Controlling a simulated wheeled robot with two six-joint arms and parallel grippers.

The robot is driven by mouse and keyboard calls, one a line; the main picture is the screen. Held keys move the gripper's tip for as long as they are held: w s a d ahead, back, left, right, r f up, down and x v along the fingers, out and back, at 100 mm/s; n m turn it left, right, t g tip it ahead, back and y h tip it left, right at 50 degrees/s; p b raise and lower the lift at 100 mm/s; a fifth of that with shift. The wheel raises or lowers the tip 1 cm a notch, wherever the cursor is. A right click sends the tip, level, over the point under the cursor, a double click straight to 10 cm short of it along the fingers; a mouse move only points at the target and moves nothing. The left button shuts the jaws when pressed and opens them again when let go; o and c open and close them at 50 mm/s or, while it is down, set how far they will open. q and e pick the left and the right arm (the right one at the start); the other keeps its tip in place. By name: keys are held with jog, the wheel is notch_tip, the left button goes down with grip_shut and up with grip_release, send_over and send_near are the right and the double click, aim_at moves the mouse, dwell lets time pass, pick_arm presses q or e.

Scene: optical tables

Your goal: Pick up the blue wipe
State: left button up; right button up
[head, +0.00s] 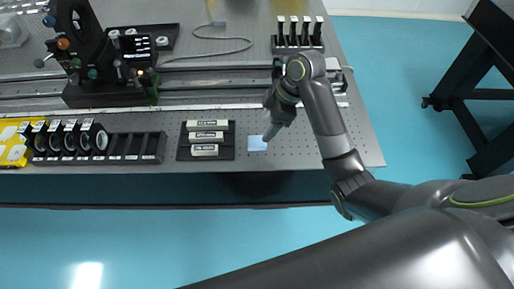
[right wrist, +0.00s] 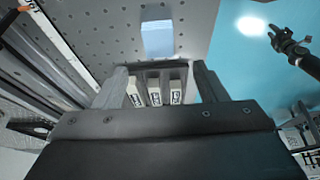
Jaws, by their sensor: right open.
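The blue wipe (head: 257,142) is a small flat pale-blue square on the perforated table top, near its front edge. It also shows in the right wrist view (right wrist: 157,38), above the black holder. My right gripper (head: 268,134) is just right of the wipe in the head view, pointing down. In the right wrist view its two fingers (right wrist: 160,78) are spread apart with nothing held between them. The height of the fingertips over the table is hard to tell. My left gripper is not seen in the head view.
A black holder with three white labelled pieces (head: 206,124) lies left of the wipe. Further left is a slotted black rack (head: 135,147). Rails (head: 210,82) and a rack of upright black-and-white parts (head: 297,40) lie behind. Bare table (head: 300,152) is to the right.

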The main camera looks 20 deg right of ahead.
aim_at(257, 141)
jog(key=x, duration=0.2)
jog(key=shift+a+f, duration=0.1)
jog(key=shift+f, duration=0.15)
jog(key=x, duration=0.5)
jog(key=shift+d+f, duration=0.2)
jog(key=c, duration=1)
